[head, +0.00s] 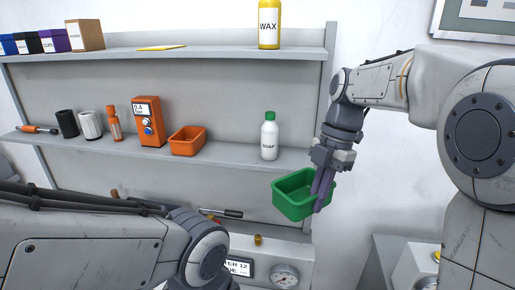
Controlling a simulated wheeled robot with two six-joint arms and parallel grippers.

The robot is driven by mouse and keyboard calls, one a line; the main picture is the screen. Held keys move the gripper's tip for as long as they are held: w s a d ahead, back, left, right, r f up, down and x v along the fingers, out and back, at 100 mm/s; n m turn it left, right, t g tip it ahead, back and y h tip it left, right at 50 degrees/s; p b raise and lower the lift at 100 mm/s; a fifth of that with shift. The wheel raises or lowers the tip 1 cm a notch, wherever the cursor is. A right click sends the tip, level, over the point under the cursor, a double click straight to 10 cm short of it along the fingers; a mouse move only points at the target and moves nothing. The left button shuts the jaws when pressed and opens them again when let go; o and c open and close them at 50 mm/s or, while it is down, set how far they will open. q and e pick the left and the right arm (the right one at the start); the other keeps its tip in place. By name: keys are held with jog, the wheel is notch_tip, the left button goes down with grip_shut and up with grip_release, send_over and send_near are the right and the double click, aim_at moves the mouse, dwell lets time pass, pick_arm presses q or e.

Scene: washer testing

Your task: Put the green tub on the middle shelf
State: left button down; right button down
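The green tub (293,203) is in the air in front of the shelf unit, at the right, below the level of the middle shelf. My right gripper (322,192) is at the tub's right wall, its fingers closed on that wall and rim. The tub looks roughly level, and its inside seems empty. The middle shelf (225,154) runs across the view behind and above the tub. My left arm crosses the lower left, and its gripper is out of view.
The middle shelf holds an orange tub (187,141), an orange device (149,121), a white soap bottle (269,136), and several smaller items at left. Bare shelf lies between the orange tub and the bottle. A yellow wax bottle (269,25) stands above. A gauge (284,275) is below.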

jog(key=shift+w+r+p, duration=0.1)
jog(key=shift+w+p, duration=0.2)
jog(key=shift+w, duration=0.05)
jog(key=w+d+f+p, duration=0.1)
jog(key=w+p, duration=0.5)
jog(key=w, duration=0.2)
jog(key=w+d+p, duration=0.2)
jog(key=w+p, duration=0.4)
jog(key=w, duration=0.3)
jog(key=shift+d+f, duration=0.25)
jog(key=shift+f, duration=0.15)
jog(key=shift+f, duration=0.1)
jog(key=c, duration=1)
grip_release()
jog(key=shift+c, duration=0.2)
